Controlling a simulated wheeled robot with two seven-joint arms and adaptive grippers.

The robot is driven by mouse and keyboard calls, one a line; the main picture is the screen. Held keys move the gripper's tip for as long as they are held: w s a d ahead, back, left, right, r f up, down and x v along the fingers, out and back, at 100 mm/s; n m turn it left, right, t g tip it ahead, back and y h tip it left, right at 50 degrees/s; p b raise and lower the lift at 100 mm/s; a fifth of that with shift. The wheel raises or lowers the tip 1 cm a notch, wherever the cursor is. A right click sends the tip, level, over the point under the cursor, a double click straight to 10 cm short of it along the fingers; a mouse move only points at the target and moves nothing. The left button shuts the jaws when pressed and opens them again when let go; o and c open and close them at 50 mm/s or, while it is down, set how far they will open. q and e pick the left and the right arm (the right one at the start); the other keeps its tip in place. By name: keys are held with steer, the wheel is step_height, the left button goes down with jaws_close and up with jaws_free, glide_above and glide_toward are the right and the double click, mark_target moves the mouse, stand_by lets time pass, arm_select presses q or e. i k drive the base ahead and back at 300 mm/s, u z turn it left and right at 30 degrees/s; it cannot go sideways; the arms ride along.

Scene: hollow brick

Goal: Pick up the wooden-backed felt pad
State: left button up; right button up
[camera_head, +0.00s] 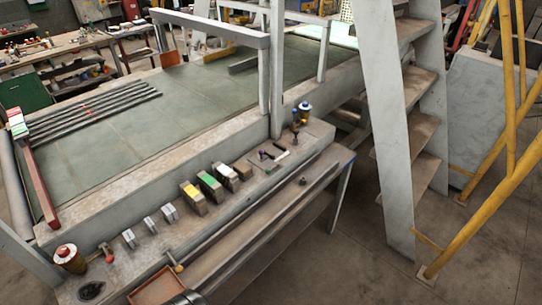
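Several block-shaped items stand in a row on the long narrow ledge along the near side of the big table. Among them are a block with a yellow band (193,197), one with a green band (210,186), one with a white band (226,176) and a plain brownish block (243,168). The wooden-backed felt pad may be one of these, but at this size I cannot tell which. Neither of my grippers shows in the head view.
The ledge also holds small grey blocks (150,225), a red-capped can (69,257), a blue-topped can (305,112) and a red-ended tool (107,252). A lower shelf (270,225) runs in front. Steep steps (408,150) and yellow rails (490,200) stand right.

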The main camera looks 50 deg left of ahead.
mark_target(245, 172)
steer(key=i, duration=1.1)
steer(key=u, duration=3.45)
